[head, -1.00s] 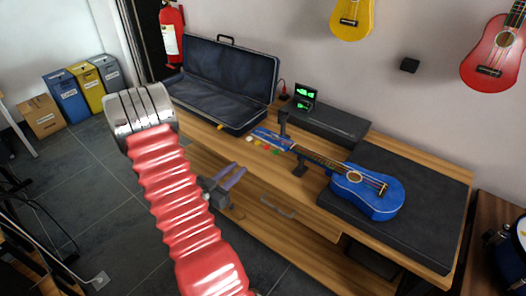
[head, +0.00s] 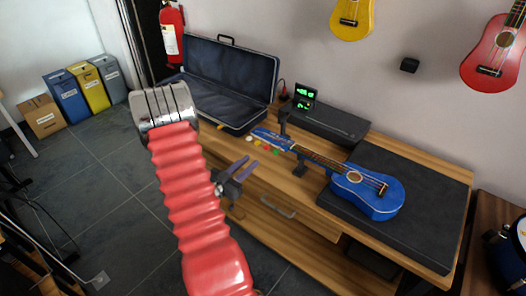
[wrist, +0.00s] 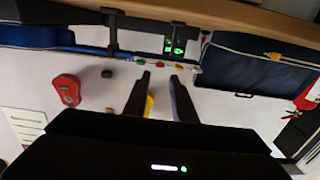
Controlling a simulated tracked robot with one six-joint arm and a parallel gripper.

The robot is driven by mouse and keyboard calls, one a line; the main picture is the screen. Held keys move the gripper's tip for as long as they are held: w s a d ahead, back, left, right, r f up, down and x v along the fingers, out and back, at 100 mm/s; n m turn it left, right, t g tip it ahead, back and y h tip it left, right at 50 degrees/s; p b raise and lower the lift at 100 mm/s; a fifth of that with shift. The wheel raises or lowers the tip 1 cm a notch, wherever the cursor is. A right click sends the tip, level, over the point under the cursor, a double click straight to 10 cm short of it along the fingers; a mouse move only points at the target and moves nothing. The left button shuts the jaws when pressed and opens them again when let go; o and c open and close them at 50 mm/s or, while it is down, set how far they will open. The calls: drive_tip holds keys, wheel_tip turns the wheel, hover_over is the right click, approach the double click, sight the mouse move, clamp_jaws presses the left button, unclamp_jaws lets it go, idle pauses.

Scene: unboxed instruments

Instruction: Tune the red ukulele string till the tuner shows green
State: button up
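The blue ukulele (head: 367,192) lies on the bench, its neck on a dark stand and its headstock (head: 268,138) pointing left. White, yellow, red (head: 268,147) and green pegs line the headstock's front edge. The red peg also shows in the wrist view (wrist: 160,65). The tuner (head: 305,92) stands behind the headstock with green marks lit on its screen; the screen also shows in the wrist view (wrist: 175,46). My gripper (head: 252,166) is open and empty, in front of the headstock. In the wrist view its fingertips (wrist: 159,77) sit apart, just short of the pegs, touching none.
An open dark case (head: 235,75) stands on the bench's left, a black box (head: 335,123) behind the neck. A dark mat (head: 425,215) lies under the ukulele's body. A drawer handle (head: 277,207) sticks out of the bench front.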

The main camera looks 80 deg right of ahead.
sight(266, 148)
drive_tip(key=x, duration=0.9)
clamp_jaws()
